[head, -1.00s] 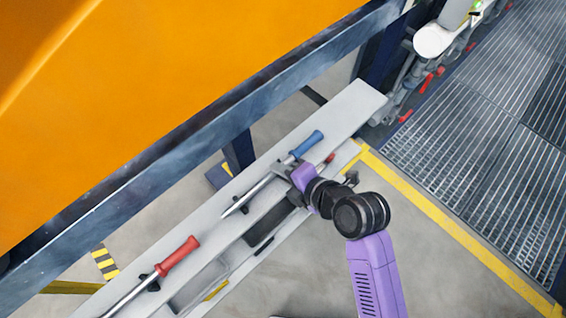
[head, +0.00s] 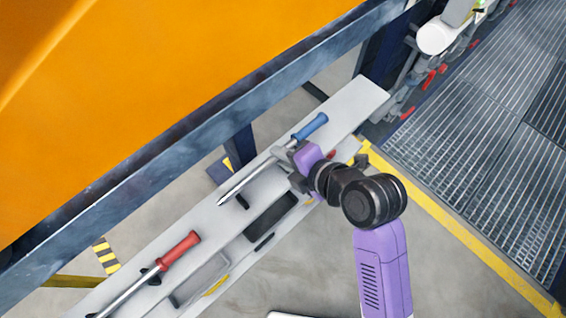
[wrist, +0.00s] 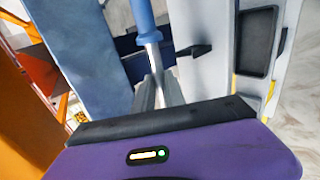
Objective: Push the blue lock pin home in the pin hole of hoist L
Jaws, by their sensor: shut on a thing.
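The blue lock pin (head: 310,126) has a blue handle and a pale metal shaft with a pointed end toward the lower left. My gripper (head: 283,153) is shut on its shaft just below the handle. The pin appears a little above the grey shelf, clear of a small black cradle (head: 242,201). In the wrist view the blue handle (wrist: 143,18) points up, and the shaft runs down between my fingers (wrist: 157,92). I cannot make out the pin hole of hoist L in either view.
A red-handled pin (head: 180,249) lies on the grey shelf (head: 355,97) at the lower left. A dark beam (head: 200,135) and a large orange body (head: 150,80) stand close behind. Grating (head: 490,140) and a yellow floor line (head: 440,216) lie to the right.

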